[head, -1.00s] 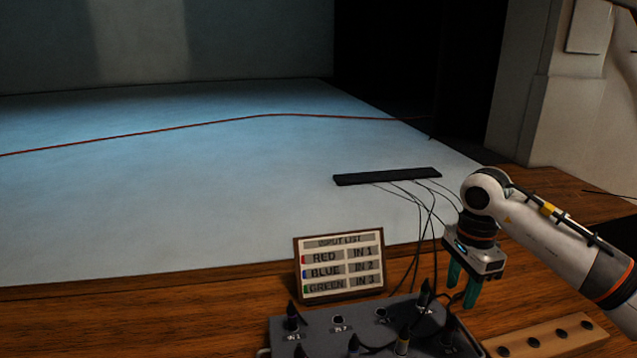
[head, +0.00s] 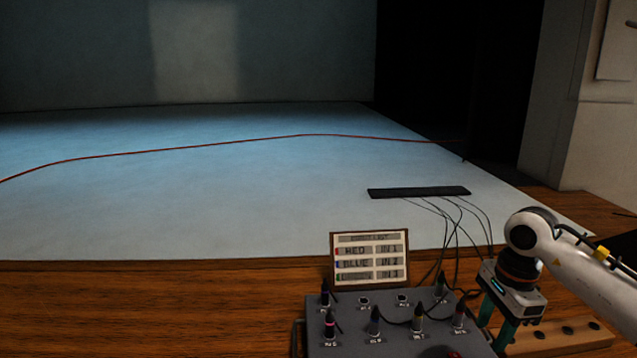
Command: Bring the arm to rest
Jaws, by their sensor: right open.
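My right gripper (head: 494,328) hangs fingers down at the lower right of the head view, just right of the grey mixing box. Its two green fingers are apart with nothing seen between them. The arm comes in from the right edge. The mixing box (head: 350,345) stands at the bottom middle with several dark plugs upright in its top. My left gripper is not in the view.
A framed input list (head: 370,237) stands behind the box. A wooden block with holes (head: 575,337) lies right of and partly behind my fingers. Thin black cables run to a flat black bar (head: 419,192) on the pale floor. The wooden desk at left (head: 150,310) is clear.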

